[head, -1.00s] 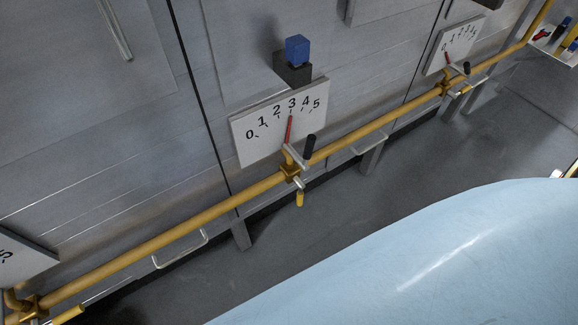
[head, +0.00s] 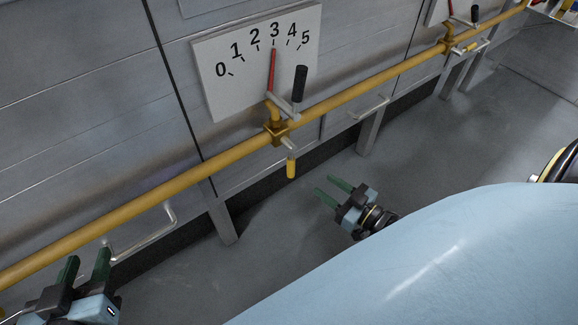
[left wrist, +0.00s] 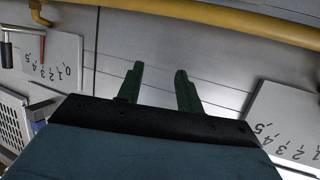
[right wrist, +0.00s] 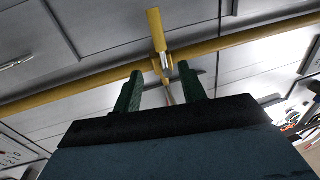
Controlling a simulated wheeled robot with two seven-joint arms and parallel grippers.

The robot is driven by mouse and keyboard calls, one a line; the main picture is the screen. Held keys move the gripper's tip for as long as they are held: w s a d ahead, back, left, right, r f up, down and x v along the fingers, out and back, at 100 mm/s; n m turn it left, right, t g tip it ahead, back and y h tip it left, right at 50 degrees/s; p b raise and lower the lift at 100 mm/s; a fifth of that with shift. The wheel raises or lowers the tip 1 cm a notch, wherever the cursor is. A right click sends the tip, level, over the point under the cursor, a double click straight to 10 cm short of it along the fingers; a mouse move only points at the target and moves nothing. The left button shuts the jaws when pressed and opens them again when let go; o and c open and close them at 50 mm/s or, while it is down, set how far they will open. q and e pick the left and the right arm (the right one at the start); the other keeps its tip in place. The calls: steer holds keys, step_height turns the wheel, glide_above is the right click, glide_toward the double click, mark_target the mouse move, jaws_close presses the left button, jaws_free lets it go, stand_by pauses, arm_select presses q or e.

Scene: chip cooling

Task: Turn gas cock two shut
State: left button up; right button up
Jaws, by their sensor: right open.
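In the head view a gas cock (head: 277,131) sits on the yellow pipe, below a white 0–5 dial plate (head: 230,88). Its red pointer (head: 272,70) stands at about 3. A crank with a black grip (head: 299,84) sticks up beside the pointer. The cock's yellow lever (head: 291,168) hangs down, across the pipe. In the right wrist view the lever (right wrist: 155,28) shows beyond the fingers. My right gripper (head: 326,188) is open and empty, right of and below the lever, apart from it. My left gripper (head: 88,264) is open and empty at lower left (left wrist: 158,82).
The yellow pipe (head: 365,91) runs along the metal front. Bar handles (head: 370,108) and a leg (head: 222,218) stand below it. Another cock (head: 449,44) is at upper right. My pale blue body covers the lower right. Grey floor is free between.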

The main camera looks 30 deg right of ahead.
mark_target(294, 163)
steer(key=b+x, duration=0.2)
steer(key=x, duration=0.4)
steer(key=shift+w+r, duration=0.1)
steer(key=shift+w, duration=0.15)
steer(key=b+x, duration=0.2)
steer(key=x, duration=0.3)
arm_select(q)
step_height(294, 163, up, 14)
steer(key=s+d+t+h, duration=0.1)
steer(key=s+t+h, duration=0.1)
steer(key=t, duration=0.9)
steer(key=shift+d+r+h+b, duration=0.25)
steer(key=shift+d+h+b, duration=0.15)
steer(key=shift+h, duration=0.5)
arm_select(e)
steer(key=shift+x, duration=1)
steer(key=shift+r, duration=0.1)
steer(key=shift+c, duration=0.2)
jaws_close()
